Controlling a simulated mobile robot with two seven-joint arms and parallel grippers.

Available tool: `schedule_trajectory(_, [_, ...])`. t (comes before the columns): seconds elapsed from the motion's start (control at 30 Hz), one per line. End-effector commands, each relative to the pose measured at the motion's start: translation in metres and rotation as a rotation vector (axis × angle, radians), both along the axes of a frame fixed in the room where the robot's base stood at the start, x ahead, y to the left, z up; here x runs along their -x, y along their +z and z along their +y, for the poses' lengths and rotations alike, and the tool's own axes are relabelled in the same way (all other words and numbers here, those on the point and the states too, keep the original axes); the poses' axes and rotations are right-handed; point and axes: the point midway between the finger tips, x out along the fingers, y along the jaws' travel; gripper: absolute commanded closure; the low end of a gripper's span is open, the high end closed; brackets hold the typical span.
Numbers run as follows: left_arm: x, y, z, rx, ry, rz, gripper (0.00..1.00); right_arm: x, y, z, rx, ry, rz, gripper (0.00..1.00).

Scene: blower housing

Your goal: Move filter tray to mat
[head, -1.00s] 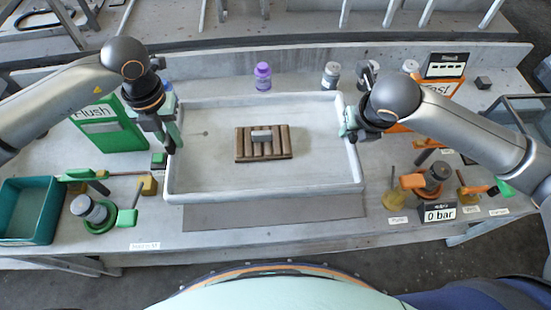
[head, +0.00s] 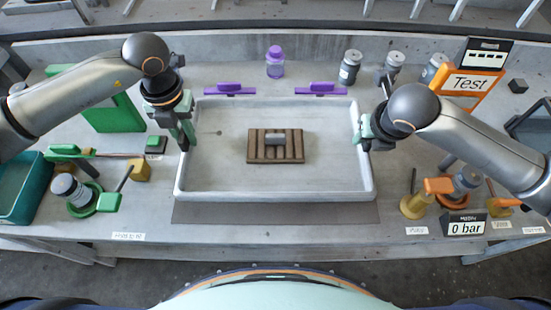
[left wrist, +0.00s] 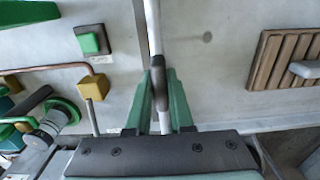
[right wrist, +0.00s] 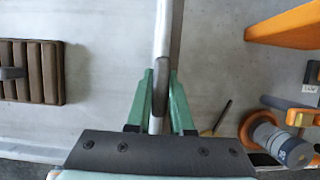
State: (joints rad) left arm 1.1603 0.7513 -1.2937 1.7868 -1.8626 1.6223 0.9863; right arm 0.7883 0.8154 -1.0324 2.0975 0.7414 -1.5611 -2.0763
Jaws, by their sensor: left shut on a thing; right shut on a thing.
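The filter tray, a wide shallow pale grey tray (head: 275,192), is in the middle of the bench in the head view. A dark grey flat mat (head: 275,213) shows as a strip along its front edge; the rest is hidden under the tray. My left gripper (head: 186,140) is shut on the tray's left wall, which passes between its fingers in the left wrist view (left wrist: 160,100). My right gripper (head: 366,138) is shut on the right wall, also between its fingers in the right wrist view (right wrist: 159,100). I cannot tell whether the tray touches the mat.
A brown slatted block (head: 256,149) with a grey handle lies inside the tray. Two purple clamps (head: 230,89) (head: 321,89) and a purple bottle (head: 275,62) stand behind it. Valves with green (head: 83,196) and orange handles (head: 438,186) flank the tray left and right.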

Motion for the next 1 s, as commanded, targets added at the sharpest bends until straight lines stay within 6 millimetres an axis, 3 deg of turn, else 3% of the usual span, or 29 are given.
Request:
schedule_trajectory(0.37, [0.000, -0.003, 0.000, 0.000, 0.001, -0.002, 1.00, 0.000, -0.003, 0.000, 0.000, -0.001, -0.002, 1.00])
schedule_trajectory(1.0, [0.000, -0.036, 0.000, 0.000, 0.001, -0.002, 1.00, -0.001, -0.036, 0.000, 0.000, -0.001, -0.002, 1.00])
